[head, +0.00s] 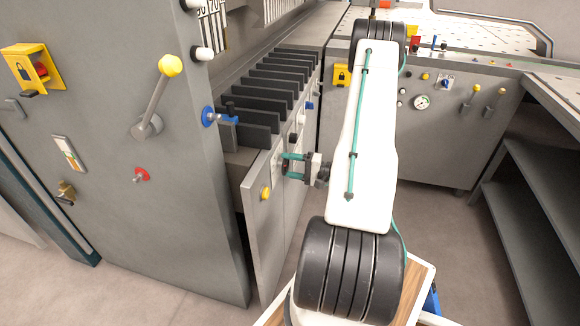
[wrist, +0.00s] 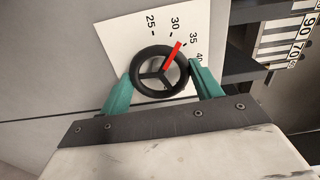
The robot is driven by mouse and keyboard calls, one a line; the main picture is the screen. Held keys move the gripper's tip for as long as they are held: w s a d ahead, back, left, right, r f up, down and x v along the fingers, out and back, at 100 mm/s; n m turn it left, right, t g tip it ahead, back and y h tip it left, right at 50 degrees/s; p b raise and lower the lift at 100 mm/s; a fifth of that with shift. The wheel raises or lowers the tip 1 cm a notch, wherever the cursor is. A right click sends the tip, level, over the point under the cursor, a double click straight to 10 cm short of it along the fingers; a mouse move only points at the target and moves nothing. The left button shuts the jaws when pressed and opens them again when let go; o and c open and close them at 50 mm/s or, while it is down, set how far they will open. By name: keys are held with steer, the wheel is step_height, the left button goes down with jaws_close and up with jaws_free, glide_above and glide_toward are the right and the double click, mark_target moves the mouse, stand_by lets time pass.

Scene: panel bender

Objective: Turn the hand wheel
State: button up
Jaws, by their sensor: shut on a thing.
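The hand wheel (wrist: 153,76) is a small black ring with three spokes, seen in the wrist view. A red pointer (wrist: 173,56) lies across it and points between 30 and 35 on the white dial (wrist: 120,48). My gripper (wrist: 164,70) has its teal fingers pressed on opposite sides of the wheel rim and is shut on it. In the head view my gripper (head: 290,168) reaches left to the narrow grey panel front. The wheel is too small and covered to make out clearly there.
A yellow button (head: 265,193) sits on the panel front below my gripper. Black plates (head: 270,90) line the machine behind. Open floor lies in front.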

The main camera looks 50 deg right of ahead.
steer(key=shift+n, duration=0.6)
steer(key=o, duration=1)
steer(key=v, duration=0.8)
